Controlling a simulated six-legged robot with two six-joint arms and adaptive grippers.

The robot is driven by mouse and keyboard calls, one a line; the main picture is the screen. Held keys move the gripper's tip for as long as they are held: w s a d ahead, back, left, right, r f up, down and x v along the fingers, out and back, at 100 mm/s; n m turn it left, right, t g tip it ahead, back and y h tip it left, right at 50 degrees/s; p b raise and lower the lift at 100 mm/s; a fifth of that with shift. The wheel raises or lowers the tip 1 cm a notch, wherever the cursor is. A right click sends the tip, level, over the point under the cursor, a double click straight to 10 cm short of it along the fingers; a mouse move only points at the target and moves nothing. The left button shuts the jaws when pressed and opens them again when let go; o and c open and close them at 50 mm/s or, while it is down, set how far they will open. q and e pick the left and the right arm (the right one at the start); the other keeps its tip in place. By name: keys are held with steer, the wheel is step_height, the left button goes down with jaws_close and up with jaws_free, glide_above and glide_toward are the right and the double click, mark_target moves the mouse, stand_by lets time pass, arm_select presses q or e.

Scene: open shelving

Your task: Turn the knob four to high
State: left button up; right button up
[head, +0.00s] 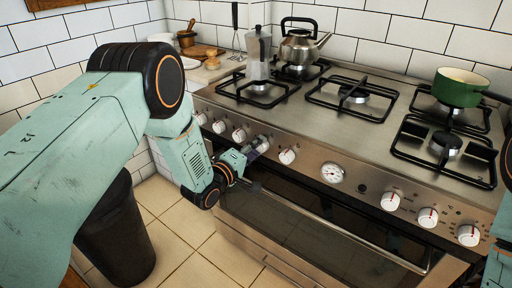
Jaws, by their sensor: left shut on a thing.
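The stove (310,120) has a steel front panel with a row of white knobs. My left gripper (252,152) is at the panel, shut on the fourth knob from the left (263,143). The gripper's fingers hide part of this knob, and I cannot read its setting. The third knob (239,135) is just left of the gripper and the fifth knob (287,156) just right of it, both clear of it. My right gripper is out of view; only part of my right arm shows at the right edge.
A green pot (460,87), a steel kettle (299,48) and a moka pot (258,55) stand on the burners. An oven handle (330,235) runs below the panel. A dark bin (117,235) stands on the tiled floor under my left arm.

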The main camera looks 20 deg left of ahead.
arm_select(q)
steer(key=shift+d+f+n, duration=0.1)
steer(key=shift+n, duration=0.2)
stand_by(0.4)
steer(key=o, duration=1.2)
steer(key=shift+s, duration=0.1)
steer(key=v, duration=1.2)
